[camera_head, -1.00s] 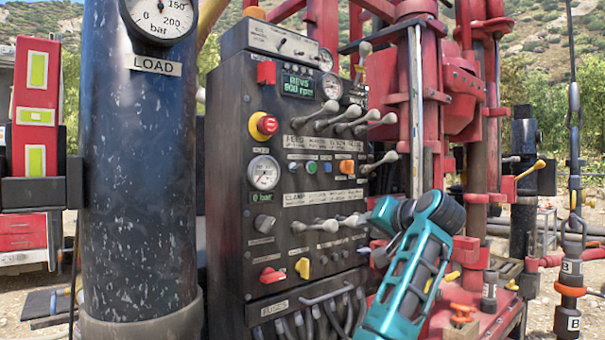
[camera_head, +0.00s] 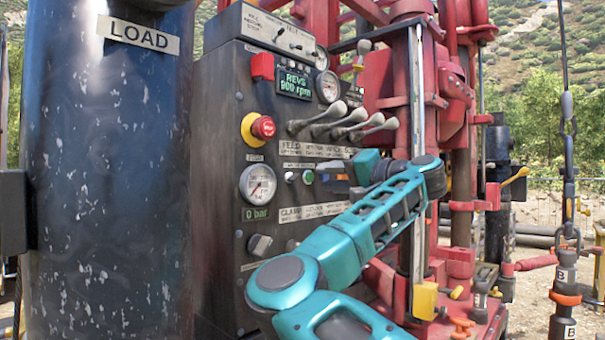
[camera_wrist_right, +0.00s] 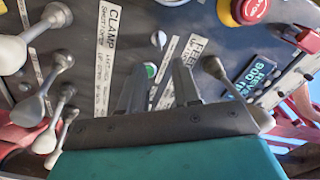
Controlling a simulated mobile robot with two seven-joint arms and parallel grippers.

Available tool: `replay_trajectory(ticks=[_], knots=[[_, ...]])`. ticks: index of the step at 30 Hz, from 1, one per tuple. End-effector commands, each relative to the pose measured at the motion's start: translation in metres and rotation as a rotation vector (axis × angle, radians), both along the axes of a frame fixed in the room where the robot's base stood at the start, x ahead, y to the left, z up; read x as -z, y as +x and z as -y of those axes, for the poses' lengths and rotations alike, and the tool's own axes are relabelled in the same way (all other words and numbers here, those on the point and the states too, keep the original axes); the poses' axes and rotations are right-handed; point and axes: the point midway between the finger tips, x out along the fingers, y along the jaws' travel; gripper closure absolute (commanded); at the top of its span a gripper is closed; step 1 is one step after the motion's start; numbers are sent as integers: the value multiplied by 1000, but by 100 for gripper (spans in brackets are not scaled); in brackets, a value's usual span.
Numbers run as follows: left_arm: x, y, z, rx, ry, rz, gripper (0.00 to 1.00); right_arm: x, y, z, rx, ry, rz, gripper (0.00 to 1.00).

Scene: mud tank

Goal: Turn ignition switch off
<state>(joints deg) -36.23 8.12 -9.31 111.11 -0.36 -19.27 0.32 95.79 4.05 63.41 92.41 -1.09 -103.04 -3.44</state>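The dark control panel (camera_head: 225,110) stands in the middle of the head view, its display (camera_head: 294,84) reading 900 rpm. No ignition label is readable, so I cannot tell which control is the ignition switch. A green button (camera_head: 308,177), a white button (camera_head: 290,177) and a dark rotary knob (camera_head: 259,245) show on it. My right gripper (camera_wrist_right: 158,85) is open and empty, its two fingers pointing at the panel around the green button (camera_wrist_right: 150,71); contact is unclear. In the head view my right arm hides the panel's lower right. My left gripper is not in view.
A red emergency button (camera_head: 262,128) on a yellow collar and a gauge (camera_head: 258,183) sit left of my gripper. Several levers (camera_head: 350,125) stick out above it. A thick dark cylinder (camera_head: 105,190) stands left of the panel; red rig parts (camera_head: 460,200) stand right.

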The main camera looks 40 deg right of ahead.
Motion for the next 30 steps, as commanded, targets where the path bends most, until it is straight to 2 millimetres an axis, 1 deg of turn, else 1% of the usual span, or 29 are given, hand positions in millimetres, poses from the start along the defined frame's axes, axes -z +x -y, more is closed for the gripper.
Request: replay_trajectory(ticks=[1, 6, 9, 12, 17, 24, 26, 30], knots=[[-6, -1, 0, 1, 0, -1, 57, -3, 12, -2, -5, 1, -3, 68], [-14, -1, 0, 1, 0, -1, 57, -2, 46, -5, -4, 0, -2, 68], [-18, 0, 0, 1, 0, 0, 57, -2, 61, -6, -2, 0, -2, 68], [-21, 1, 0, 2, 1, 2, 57, -1, 71, -6, -1, 0, -2, 68], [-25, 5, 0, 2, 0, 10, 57, 0, 78, -7, 1, -1, -2, 68], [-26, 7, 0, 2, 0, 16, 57, 0, 79, -7, 1, -1, -2, 68], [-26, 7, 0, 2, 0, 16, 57, 0, 79, -7, 1, -1, -2, 73], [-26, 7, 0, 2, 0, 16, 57, 0, 79, -7, 1, -1, -2, 86]])
